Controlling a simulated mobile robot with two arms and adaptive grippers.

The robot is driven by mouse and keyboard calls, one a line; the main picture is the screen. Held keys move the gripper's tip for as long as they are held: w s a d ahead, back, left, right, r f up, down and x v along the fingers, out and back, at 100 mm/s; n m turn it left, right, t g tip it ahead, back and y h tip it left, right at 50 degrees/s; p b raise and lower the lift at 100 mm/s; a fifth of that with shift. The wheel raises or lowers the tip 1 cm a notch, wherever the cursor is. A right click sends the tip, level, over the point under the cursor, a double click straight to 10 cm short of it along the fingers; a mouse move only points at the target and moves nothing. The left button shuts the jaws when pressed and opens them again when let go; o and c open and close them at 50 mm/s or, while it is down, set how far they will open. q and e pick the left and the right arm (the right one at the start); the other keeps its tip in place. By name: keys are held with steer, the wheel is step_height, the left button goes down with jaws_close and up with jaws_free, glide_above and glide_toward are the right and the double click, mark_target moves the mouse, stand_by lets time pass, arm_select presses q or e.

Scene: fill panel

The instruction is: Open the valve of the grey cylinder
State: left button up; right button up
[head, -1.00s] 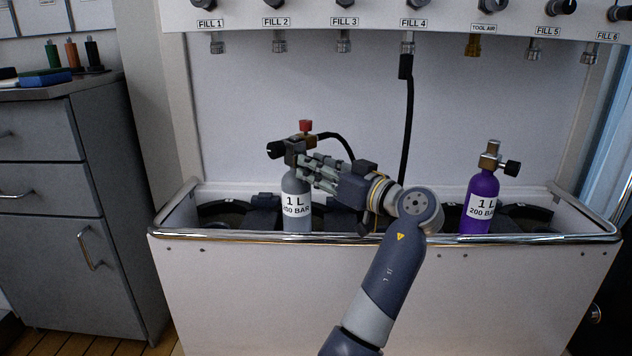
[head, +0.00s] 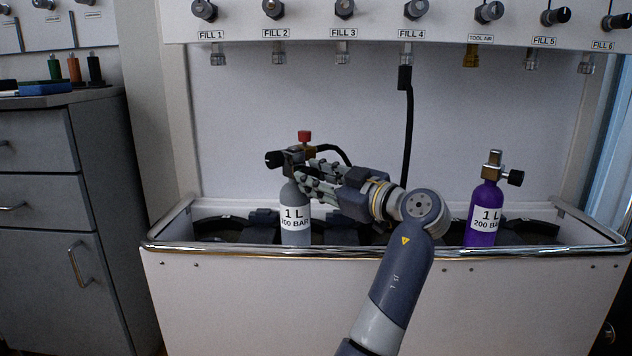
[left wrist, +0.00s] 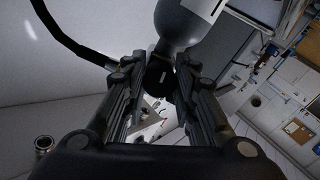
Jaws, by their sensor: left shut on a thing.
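The grey cylinder (head: 296,215), labelled 1 L 200 BAR, stands upright in the trough. Its dark valve (head: 293,157) carries a brass fitting with a red knob (head: 305,137) and a black knob on its left side. My left gripper (head: 306,178) reaches the valve from the right, and its fingers hide part of it. In the left wrist view, the cylinder's shoulder (left wrist: 184,25) is at the top. A round black valve knob (left wrist: 158,75) sits between the two fingers, which are closed on it. My right gripper is not in view.
A purple cylinder (head: 484,215) stands to the right in the same trough. A chrome rail (head: 450,254) runs along the trough's front. A black hose (head: 408,130) hangs from FILL 4, and another leaves the grey cylinder's fitting. A grey cabinet (head: 60,200) stands at left.

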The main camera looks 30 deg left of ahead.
arm_select(q)
steer(key=shift+f, duration=0.1)
steer(key=o, duration=1.1)
steer(key=d, duration=0.4)
steer(key=s+d, duration=0.1)
steer(key=d, duration=0.2)
steer(key=s+d, duration=0.1)
steer(key=d, duration=0.3)
steer(key=shift+s+d, duration=0.15)
steer(key=shift+d, duration=0.2)
